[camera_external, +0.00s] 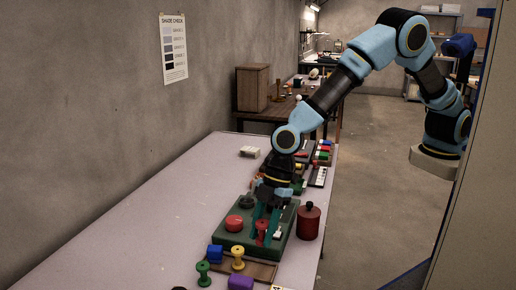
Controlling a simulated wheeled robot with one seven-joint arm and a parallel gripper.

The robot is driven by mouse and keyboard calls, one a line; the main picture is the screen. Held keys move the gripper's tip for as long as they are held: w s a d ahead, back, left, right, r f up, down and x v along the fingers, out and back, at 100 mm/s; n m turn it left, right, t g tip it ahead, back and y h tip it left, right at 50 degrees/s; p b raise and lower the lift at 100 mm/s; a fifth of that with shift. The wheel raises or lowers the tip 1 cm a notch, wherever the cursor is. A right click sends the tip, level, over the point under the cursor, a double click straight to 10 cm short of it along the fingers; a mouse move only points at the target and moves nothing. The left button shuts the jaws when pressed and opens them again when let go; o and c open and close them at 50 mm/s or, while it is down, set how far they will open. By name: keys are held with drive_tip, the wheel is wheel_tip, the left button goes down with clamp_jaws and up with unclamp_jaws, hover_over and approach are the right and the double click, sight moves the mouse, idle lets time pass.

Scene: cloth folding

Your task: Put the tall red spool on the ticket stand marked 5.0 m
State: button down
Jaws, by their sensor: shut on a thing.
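My gripper (264,236) points down over the dark green board (241,242), with its teal fingers shut on a red spool (262,230). The spool is upright between the fingers; I cannot tell whether its base touches the board. A small white tag (278,235) shows on the board just right of the gripper. No marking of 5.0 m can be read in this view, so I cannot tell which stand bears it.
A red round piece (234,223) sits left of my gripper. A red lidded canister (308,222) stands to the right. In front are a brown tray (262,271) and yellow (238,259), blue (215,253), green (203,274) and purple (240,283) pieces. The table's left side is clear.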

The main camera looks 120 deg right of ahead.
drive_tip(key=d+m, duration=0.1)
drive_tip(key=d, duration=0.5)
drive_tip(key=d+m+h, duration=0.1)
drive_tip(key=d, duration=0.5)
drive_tip(key=d+m, duration=0.1)
drive_tip(key=d, duration=0.5)
drive_tip(key=shift+w+d+r+m+b, duration=0.1)
drive_tip(key=shift+r+m+b, duration=0.25)
drive_tip(key=shift+r+m, duration=0.05)
drive_tip(key=s+d+m+h, duration=0.1)
drive_tip(key=s+d+m, duration=0.15)
drive_tip(key=d, duration=0.75)
drive_tip(key=s+d+m+h, duration=0.15)
drive_tip(key=s+d, duration=0.25)
drive_tip(key=d, duration=0.7)
drive_tip(key=m+g+h, duration=0.2)
drive_tip(key=m, duration=0.6)
hover_over(253, 149)
drive_tip(key=s+a, duration=0.1)
wheel_tip(253, 149, down, 3)
drive_tip(key=shift+a, duration=0.1)
wheel_tip(253, 149, down, 4)
drive_tip(key=shift+r+p, duration=0.2)
drive_tip(key=shift+p, duration=0.4)
drive_tip(key=shift+f, duration=0.25)
drive_tip(key=shift+f, duration=0.1)
